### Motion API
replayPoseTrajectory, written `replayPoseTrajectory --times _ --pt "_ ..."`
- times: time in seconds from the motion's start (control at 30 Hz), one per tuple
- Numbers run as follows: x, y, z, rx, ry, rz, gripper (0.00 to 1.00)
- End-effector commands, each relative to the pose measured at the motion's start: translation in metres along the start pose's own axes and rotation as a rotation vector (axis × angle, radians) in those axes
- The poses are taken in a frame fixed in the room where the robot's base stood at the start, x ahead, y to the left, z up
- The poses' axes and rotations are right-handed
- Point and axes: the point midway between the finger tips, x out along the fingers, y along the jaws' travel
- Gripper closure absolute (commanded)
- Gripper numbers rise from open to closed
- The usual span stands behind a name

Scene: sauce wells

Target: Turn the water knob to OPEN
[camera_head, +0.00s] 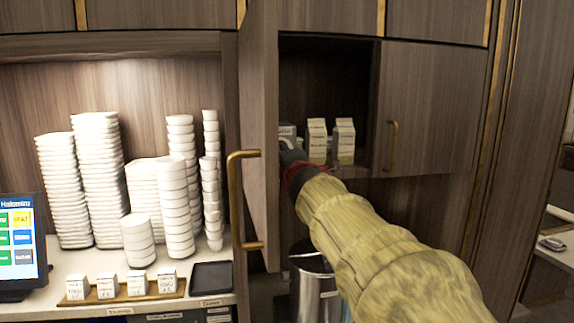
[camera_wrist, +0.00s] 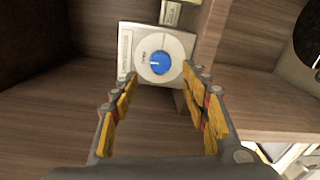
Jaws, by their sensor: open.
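The water knob (camera_wrist: 159,63) is a blue round knob with a pale pointer mark, on a white round dial of a pale box (camera_wrist: 125,65) inside the cabinet. The dial lettering is too small to read surely. My gripper (camera_wrist: 163,90) is open in the wrist view, its yellow-padded fingers spread on either side below the knob, with nothing between them. I cannot tell whether they touch the box. In the head view my gripper (camera_head: 290,150) reaches into the open cabinet, and my arm hides most of the box and the whole knob.
Two cartons (camera_head: 317,140) (camera_head: 344,140) stand on the shelf right of my gripper. An open cabinet door (camera_head: 258,130) with a brass handle (camera_head: 236,200) stands close on the left. Stacked white bowls (camera_head: 98,180) fill the left counter. A metal container (camera_head: 313,285) stands below.

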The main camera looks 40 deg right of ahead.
Motion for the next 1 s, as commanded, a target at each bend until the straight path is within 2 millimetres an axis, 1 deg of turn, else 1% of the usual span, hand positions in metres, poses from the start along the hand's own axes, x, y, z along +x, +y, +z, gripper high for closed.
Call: replayPoseTrajectory --times 0.03,0.2,0.4,0.67,1.0 --pt "-0.008 0.0 0.0 0.0 0.0 -0.001 0.54" --pt "-0.031 -0.001 0.0 0.0 0.0 -0.001 0.54" --pt "-0.047 0.001 0.0 -0.002 0.0 0.0 0.54" --pt "-0.059 -0.001 0.0 -0.001 0.0 0.0 0.54" --pt "-0.061 -0.001 0.0 0.0 0.0 -0.001 0.54"
